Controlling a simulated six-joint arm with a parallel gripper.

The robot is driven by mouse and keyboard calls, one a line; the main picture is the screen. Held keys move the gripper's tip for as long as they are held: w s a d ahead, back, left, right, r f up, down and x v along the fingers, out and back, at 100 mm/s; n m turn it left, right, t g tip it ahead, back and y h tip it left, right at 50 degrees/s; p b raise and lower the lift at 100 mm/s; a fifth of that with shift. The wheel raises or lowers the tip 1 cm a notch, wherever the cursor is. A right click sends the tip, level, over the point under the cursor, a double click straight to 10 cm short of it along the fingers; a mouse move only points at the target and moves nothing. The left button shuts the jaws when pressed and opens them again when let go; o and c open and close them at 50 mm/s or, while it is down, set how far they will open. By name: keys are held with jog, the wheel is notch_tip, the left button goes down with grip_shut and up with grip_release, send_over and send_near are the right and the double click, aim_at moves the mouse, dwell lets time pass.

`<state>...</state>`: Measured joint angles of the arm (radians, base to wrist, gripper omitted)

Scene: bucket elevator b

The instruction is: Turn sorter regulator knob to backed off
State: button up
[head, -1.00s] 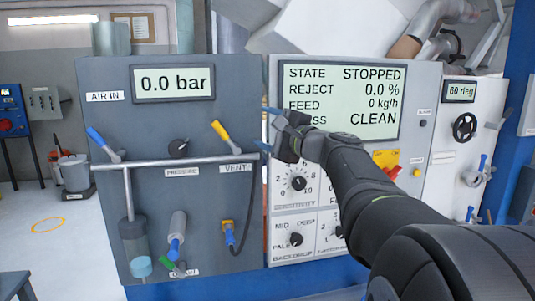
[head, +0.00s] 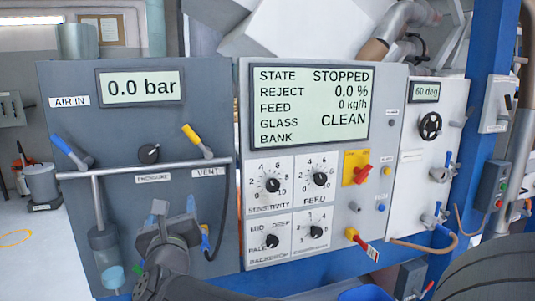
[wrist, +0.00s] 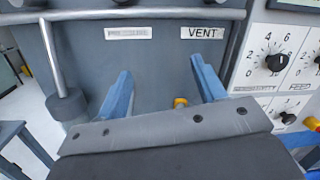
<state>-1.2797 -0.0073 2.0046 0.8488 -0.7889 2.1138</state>
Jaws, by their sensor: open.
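The black regulator knob (head: 148,153) sits on the grey air panel (head: 70,130), above a label reading PRESSURE. The panel's display (head: 140,88) reads 0.0 bar. In the wrist view only the knob's lower edge (wrist: 122,2) shows at the top, above the rail. My gripper (head: 174,208) is open and empty, its blue fingers pointing up, below the knob and the rail in the head view. In the wrist view, my gripper (wrist: 160,82) faces the panel below the PRESSURE and VENT labels, apart from the knob.
A horizontal rail (head: 110,171) crosses the panel just below the knob. A blue AIR IN lever (head: 70,152) stands to the left and a yellow VENT lever (head: 197,141) to the right. The sorter panel (head: 382,140) with more knobs is further right; its screen (head: 313,105) reads STOPPED.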

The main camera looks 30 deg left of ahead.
jog(key=s+r+m+y, duration=0.2)
jog(key=s+y, duration=0.1)
jog(key=s, duration=0.4)
jog(key=t, duration=0.1)
send_near(148, 157)
jog(key=x, duration=0.9)
jog(key=shift+w+a, duration=0.1)
jog(key=c, duration=1)
jog(key=shift+o, duration=0.2)
